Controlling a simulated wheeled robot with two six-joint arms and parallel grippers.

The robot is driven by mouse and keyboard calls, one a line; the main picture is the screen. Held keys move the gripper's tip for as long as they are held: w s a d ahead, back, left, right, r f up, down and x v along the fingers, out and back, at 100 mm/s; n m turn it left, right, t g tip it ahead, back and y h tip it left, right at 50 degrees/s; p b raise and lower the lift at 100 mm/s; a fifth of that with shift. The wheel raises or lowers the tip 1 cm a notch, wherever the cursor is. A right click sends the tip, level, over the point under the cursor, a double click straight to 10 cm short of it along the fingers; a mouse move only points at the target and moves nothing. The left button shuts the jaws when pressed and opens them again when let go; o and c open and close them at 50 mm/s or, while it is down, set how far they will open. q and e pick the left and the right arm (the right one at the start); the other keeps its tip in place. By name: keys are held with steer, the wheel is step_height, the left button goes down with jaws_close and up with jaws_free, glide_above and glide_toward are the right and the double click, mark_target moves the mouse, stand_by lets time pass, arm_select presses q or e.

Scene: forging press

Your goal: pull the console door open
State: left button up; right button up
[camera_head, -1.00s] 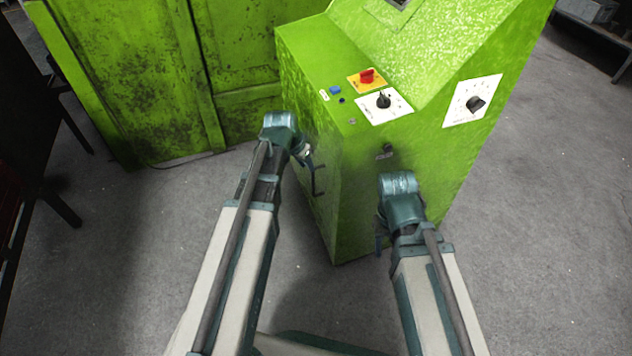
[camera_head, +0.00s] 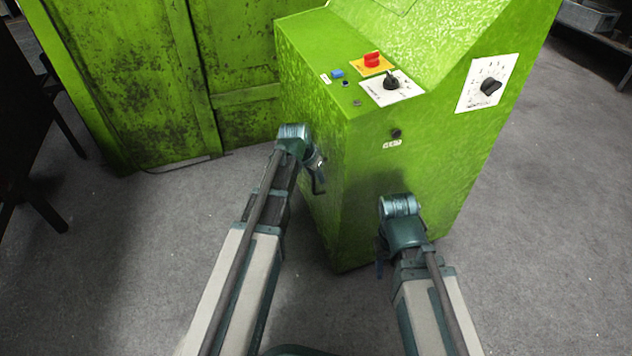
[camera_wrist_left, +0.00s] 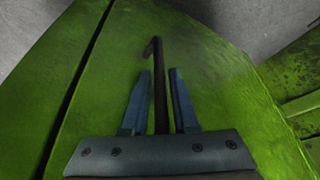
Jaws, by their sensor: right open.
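The green console (camera_head: 385,170) stands ahead, its left side face carrying a dark bar handle (camera_wrist_left: 158,85). In the left wrist view a dark straight seam (camera_wrist_left: 82,75) runs along the green panel left of the handle. My left gripper (camera_head: 318,180) is at that side face; its two blue fingers (camera_wrist_left: 160,100) stand apart, one on each side of the handle, with gaps showing. In the head view the gripper hides most of the handle. My right gripper (camera_head: 380,265) is open and low before the console's front; its fingers are mostly hidden by the wrist.
The console top carries a red switch (camera_head: 372,59), a black knob (camera_head: 391,82) and a blue button (camera_head: 337,74). A large green panelled wall (camera_head: 150,90) stands behind on the left. Grey floor (camera_head: 540,260) is clear to the right.

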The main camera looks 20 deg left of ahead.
arm_select(q)
steer(key=shift+c, duration=0.3)
jaws_close()
stand_by(1.2)
